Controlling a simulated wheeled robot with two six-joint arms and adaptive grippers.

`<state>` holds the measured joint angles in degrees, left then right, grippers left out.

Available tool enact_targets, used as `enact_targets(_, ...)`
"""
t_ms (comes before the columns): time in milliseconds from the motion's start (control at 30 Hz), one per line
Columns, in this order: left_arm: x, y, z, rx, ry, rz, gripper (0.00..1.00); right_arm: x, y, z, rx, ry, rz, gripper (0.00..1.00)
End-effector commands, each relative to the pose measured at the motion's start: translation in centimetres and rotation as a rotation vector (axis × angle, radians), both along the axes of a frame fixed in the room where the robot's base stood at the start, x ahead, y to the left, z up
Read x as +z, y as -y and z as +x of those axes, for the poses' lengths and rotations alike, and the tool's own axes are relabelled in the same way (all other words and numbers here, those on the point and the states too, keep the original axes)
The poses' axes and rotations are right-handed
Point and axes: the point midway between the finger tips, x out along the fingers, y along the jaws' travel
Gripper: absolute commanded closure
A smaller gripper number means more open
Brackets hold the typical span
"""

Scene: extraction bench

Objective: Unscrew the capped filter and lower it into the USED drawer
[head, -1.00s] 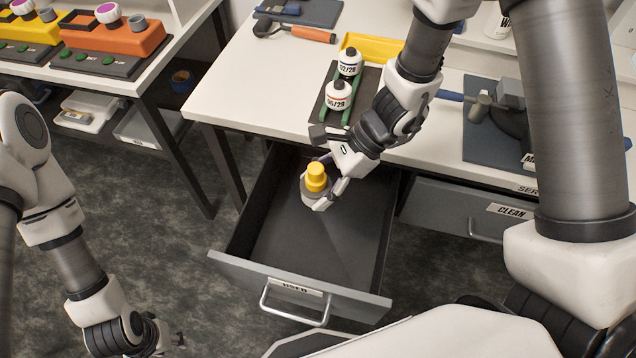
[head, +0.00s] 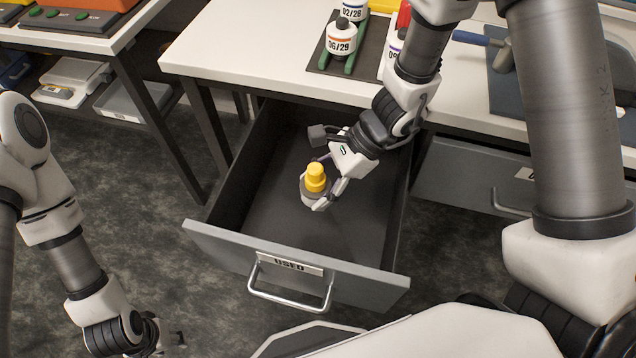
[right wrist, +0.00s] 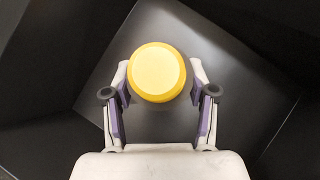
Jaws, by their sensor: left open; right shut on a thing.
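The capped filter (head: 314,187) has a yellow cap on a grey body. My right gripper (head: 324,196) is shut on it and holds it upright over the open USED drawer (head: 290,264). In the right wrist view the yellow cap (right wrist: 157,72) shows from above between the two fingers, with the dark drawer floor behind it. I cannot tell whether the filter's base touches the drawer floor. The drawer is otherwise empty where I can see. My left gripper (head: 170,345) is open and empty, low at the left, outside the drawer.
The white bench (head: 260,45) lies behind the drawer, with labelled bottles (head: 341,38) on a dark mat. A closed grey drawer (head: 470,180) is to the right. A second table with scales (head: 70,82) on its lower shelf stands at the left.

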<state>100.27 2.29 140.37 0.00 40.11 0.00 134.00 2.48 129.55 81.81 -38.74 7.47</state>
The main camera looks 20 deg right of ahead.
Motion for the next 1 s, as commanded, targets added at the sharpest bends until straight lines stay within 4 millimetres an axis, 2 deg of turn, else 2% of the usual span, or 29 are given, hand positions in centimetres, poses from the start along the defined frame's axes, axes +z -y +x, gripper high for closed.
enact_targets(33, -1.5, 0.0, 0.0, 0.000, 0.000, 0.000, 0.59, -1.5, 0.0, 0.0, 0.000, 0.000, 0.000, 0.96)
enact_targets(500, -7.7, 0.0, 0.0, 0.000, 0.000, 0.000, 0.59, -8.0, 0.0, 0.0, 0.001, 0.001, 0.000, 0.96)
enact_targets(667, -8.5, 0.0, 0.0, 0.000, 0.000, 0.000, 0.59, -8.9, 0.0, 0.0, 0.001, 0.001, 0.000, 0.96)
enact_targets(933, -8.3, 0.0, 0.0, 0.000, 0.000, 0.000, 0.59, -8.8, 0.0, 0.0, 0.001, 0.001, 0.000, 0.96)
enact_targets(967, -8.3, 0.0, 0.0, 0.000, 0.000, 0.000, 0.59, -8.8, 0.0, 0.0, 0.001, 0.001, 0.000, 0.33)
enact_targets(1000, -8.3, 0.0, 0.0, 0.000, 0.000, 0.000, 0.59, -8.8, 0.0, 0.0, 0.001, 0.001, 0.000, 0.18)
